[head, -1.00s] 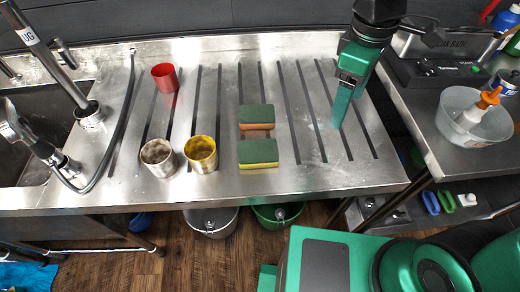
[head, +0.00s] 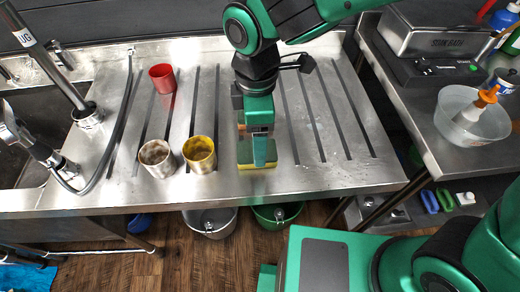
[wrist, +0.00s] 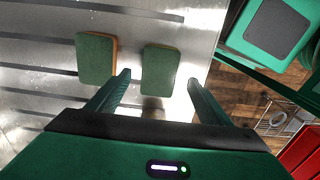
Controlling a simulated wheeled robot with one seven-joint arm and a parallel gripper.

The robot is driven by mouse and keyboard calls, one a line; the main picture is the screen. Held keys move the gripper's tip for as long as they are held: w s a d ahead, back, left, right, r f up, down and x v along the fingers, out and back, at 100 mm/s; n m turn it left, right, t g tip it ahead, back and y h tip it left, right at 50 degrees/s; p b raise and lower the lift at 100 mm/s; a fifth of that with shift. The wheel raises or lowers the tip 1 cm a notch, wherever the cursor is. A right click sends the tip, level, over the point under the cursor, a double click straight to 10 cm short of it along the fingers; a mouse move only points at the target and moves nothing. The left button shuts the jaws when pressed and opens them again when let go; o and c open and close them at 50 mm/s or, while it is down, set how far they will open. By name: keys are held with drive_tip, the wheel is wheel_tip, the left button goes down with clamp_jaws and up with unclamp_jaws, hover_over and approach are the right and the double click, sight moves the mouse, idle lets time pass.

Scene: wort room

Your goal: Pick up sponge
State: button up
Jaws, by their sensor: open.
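Two sponges with green tops lie on the ribbed steel drainboard. The near sponge, yellow underneath (head: 245,154), is partly hidden behind my gripper (head: 265,163) in the head view. The far sponge, orange underneath (wrist: 97,58), is mostly hidden by my gripper in the head view but clear in the wrist view. In the wrist view the yellow-based sponge (wrist: 160,70) shows between the lines of my two fingers (wrist: 157,78). My gripper is open, above that sponge, with nothing between its fingers.
A yellow-rimmed cup (head: 200,155) and a whitish cup (head: 157,158) stand left of the sponges. A red cup (head: 162,78) stands behind them. The drainboard (head: 345,180) is clear on the right. A sink with taps is at the far left.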

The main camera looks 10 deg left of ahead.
wheel_tip(320, 180, down, 5)
drive_tip(key=shift+w+a, duration=0.15)
drive_tip(key=c, duration=1.2)
drive_tip(key=shift+r, duration=0.1)
drive_tip(key=shift+r, duration=0.45)
drive_tip(key=r, duration=0.2)
drive_tip(key=s+r, duration=0.1)
drive_tip(key=r, duration=0.1)
drive_tip(key=shift+a, duration=0.3)
drive_tip(key=s+a+r, duration=0.4)
drive_tip(key=s+r, duration=0.2)
drive_tip(key=s, duration=0.3)
drive_tip(key=shift+s+a, duration=0.2)
drive_tip(key=shift+a, duration=0.2)
